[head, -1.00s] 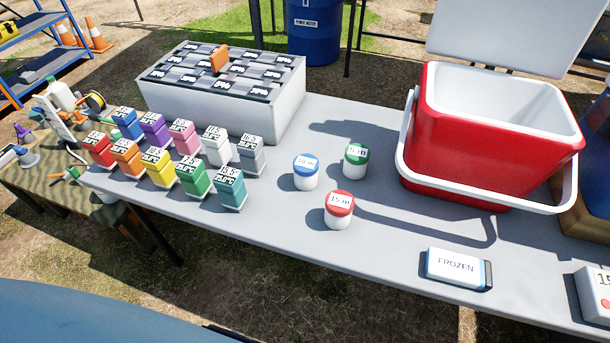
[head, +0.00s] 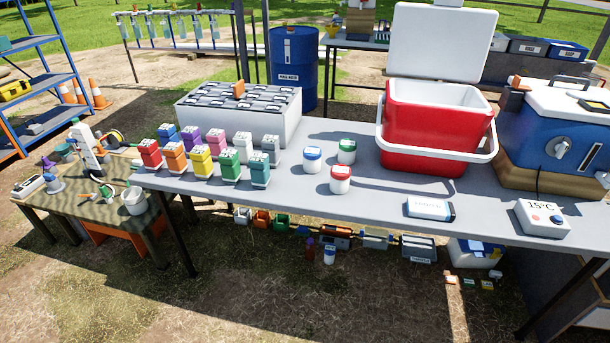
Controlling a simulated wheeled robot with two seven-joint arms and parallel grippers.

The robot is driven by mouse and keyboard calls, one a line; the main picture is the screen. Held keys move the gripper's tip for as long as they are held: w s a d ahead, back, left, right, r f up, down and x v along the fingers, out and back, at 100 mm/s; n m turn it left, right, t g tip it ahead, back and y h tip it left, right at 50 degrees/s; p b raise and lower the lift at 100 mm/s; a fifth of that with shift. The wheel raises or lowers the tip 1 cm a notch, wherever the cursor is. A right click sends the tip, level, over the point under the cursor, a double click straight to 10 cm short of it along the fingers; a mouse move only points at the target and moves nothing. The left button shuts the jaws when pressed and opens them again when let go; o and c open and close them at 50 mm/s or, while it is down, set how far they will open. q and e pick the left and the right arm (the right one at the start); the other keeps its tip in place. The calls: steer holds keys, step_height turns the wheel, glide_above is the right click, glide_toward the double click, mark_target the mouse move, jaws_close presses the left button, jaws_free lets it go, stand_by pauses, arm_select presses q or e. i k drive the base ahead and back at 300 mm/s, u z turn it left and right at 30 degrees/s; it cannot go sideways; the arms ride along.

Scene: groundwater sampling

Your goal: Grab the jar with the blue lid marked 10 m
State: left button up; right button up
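The jar with the blue lid (head: 312,160) stands upright on the grey table (head: 300,192). It is a small white jar; its lid marking is too small to read now, but it read 10 m in the earlier frame. A green-lidded jar (head: 346,151) stands behind it to the right. A red-lidded jar (head: 340,180) stands in front of it to the right. Neither of my grippers is in view.
The open red cooler (head: 428,135) stands right of the jars. Several coloured blocks (head: 201,160) stand to the left, before a grey box (head: 240,112). A white FROZEN pack (head: 430,209) and a 15°C device (head: 542,218) lie along the front right. Table space around the jars is clear.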

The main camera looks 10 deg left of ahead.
mark_target(311, 155)
steer(key=u, duration=0.6)
steer(key=i, duration=1)
steer(key=u, duration=0.45)
